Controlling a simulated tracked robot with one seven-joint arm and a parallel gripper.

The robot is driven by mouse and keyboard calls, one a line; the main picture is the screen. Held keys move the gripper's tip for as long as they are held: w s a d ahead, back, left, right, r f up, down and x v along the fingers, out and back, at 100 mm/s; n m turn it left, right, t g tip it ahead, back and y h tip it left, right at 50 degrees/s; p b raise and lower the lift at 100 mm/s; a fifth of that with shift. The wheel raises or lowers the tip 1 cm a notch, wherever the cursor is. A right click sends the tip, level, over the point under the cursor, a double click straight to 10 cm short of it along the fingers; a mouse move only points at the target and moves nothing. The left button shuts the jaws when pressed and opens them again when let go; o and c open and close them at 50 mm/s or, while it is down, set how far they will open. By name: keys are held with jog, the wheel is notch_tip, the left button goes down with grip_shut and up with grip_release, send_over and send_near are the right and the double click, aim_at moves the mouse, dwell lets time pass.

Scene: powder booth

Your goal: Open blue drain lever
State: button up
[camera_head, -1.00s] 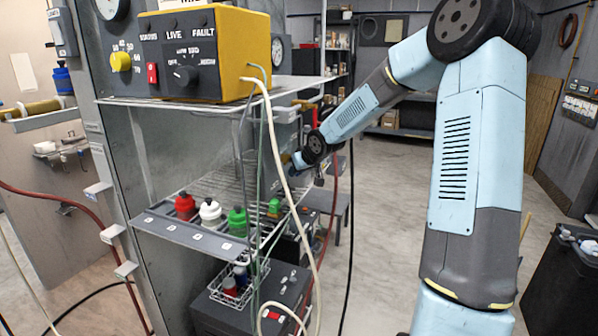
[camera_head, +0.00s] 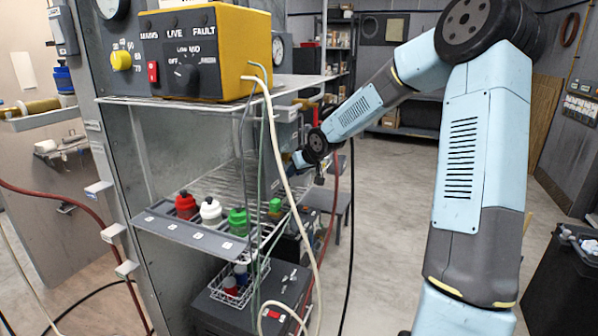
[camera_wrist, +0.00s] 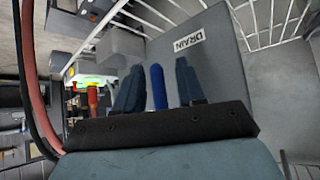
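The blue drain lever (camera_wrist: 158,88) shows in the wrist view as an upright blue bar on a grey panel (camera_wrist: 225,75) with a white "DRAIN" label (camera_wrist: 188,41). My gripper (camera_wrist: 157,66) is open, with one dark finger on each side of the lever and a visible gap on both sides. Its palm hides the lever's lower end. I cannot tell how deep the lever sits between the fingers. In the head view my gripper (camera_head: 298,160) is small, behind the cables at the rack's far side, and the lever cannot be made out.
A wire shelf (camera_head: 190,231) holds red, white and green bottles close to my gripper. A yellow control box (camera_head: 205,55) stands above. Cream and green cables hang in front, and red and black hoses (camera_wrist: 35,85) run close by in the wrist view. Open floor lies right of the rack.

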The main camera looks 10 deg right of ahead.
jog(key=shift+s+d+r, duration=0.2)
jog(key=shift+d+r, duration=0.05)
jog(key=shift+r, duration=0.1)
jog(key=v, duration=1.2)
jog(key=shift+s+r, duration=0.2)
jog(key=shift+s, duration=0.15)
dwell(0.4)
dwell(0.6)
